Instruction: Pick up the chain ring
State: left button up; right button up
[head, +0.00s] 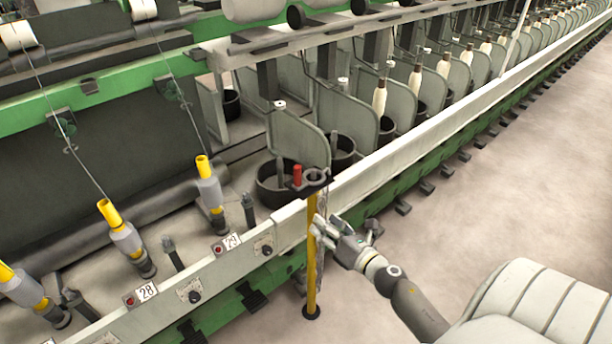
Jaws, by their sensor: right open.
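A grey ring (315,174), which looks like the chain ring, lies at the right side of a small dark tray (294,190) on top of a yellow post (312,255). A red cylinder (297,174) stands on the same tray, left of the ring. My right gripper (321,223) is open and empty. In the picture it is below the tray, close to the post's right side; whether it touches the post I cannot tell. My left gripper is not in view.
A green and white spinning frame (395,150) runs from lower left to upper right behind the post. Yellow-topped bobbins (210,190) stand at left, near number plates 28 (146,292) and 29 (231,242). The floor (500,200) at right is clear.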

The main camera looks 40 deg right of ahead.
aim_at(300, 176)
notch_tip(300, 176, up, 11)
jog(key=w+n+t+y, duration=0.1)
jog(key=n+t, duration=0.1)
jog(key=n, duration=0.5)
jog(key=w, duration=0.1)
jog(key=w+p, duration=0.1)
jog(key=w, duration=0.3)
jog(key=shift+w+a+f+p, duration=0.15)
jog(key=shift+w+a+p, duration=0.1)
jog(key=shift+a+p, duration=0.15)
jog(key=shift+w+r, duration=0.2)
jog(key=shift+w, duration=0.3)
jog(key=w+p, duration=0.1)
jog(key=w, duration=0.2)
jog(key=shift+w+a, duration=0.1)
jog(key=shift+a, duration=0.05)
jog(key=shift+w, duration=0.5)
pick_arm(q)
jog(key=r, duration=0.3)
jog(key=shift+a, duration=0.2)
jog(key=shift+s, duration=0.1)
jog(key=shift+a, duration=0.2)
pick_arm(e)
grip_shut()
